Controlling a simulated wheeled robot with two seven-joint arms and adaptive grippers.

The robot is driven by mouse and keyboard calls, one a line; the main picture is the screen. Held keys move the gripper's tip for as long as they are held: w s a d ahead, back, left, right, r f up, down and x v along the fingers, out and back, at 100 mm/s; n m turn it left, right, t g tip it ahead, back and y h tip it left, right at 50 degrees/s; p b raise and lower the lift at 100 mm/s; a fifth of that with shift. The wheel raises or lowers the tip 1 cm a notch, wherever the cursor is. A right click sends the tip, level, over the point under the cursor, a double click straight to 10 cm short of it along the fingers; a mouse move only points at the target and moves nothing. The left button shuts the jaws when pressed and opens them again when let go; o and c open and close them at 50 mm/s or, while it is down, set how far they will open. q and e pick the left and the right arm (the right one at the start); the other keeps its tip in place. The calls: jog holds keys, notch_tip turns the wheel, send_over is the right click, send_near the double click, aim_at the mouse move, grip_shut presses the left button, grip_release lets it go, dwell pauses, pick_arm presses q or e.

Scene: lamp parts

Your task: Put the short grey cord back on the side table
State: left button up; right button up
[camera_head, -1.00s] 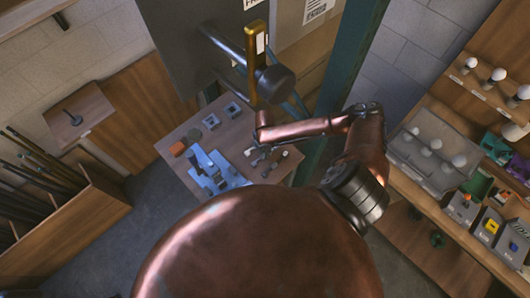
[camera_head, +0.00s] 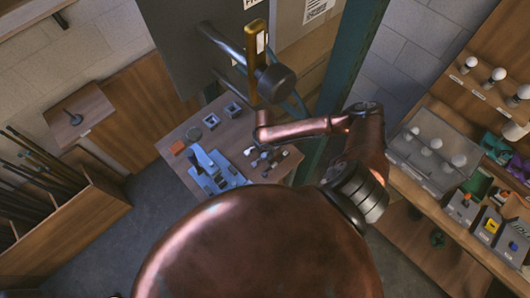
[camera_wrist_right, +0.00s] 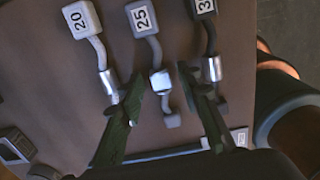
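Three cords lie side by side on a brown table top, seen in the right wrist view. Their end blocks read 20 (camera_wrist_right: 80,18), 25 (camera_wrist_right: 142,17) and a partly cut-off number starting with 3 (camera_wrist_right: 204,7). The leads look grey, the rightmost darker; I cannot tell which is the short grey cord. My right gripper (camera_wrist_right: 160,72) is open, its dark green fingers on either side of the 25 cord's silver fitting. Contact with the neighbouring cords is unclear. In the head view, my right gripper (camera_head: 264,155) is at the right part of the table (camera_head: 232,137). My left gripper is not in view.
A blue tray (camera_head: 222,177) with parts, two small square pieces (camera_head: 211,121) and an orange-brown piece (camera_head: 177,147) are on the same table. A small wooden surface (camera_head: 82,120) holds a dark stand at left. Bulbs and bins fill the right shelves (camera_head: 420,190). A green post (camera_head: 345,70) stands behind.

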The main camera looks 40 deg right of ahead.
aim_at(265, 155)
notch_tip(265, 155, up, 12)
jog(key=shift+b, duration=0.4)
jog(key=shift+s+f, duration=0.1)
dwell(0.5)
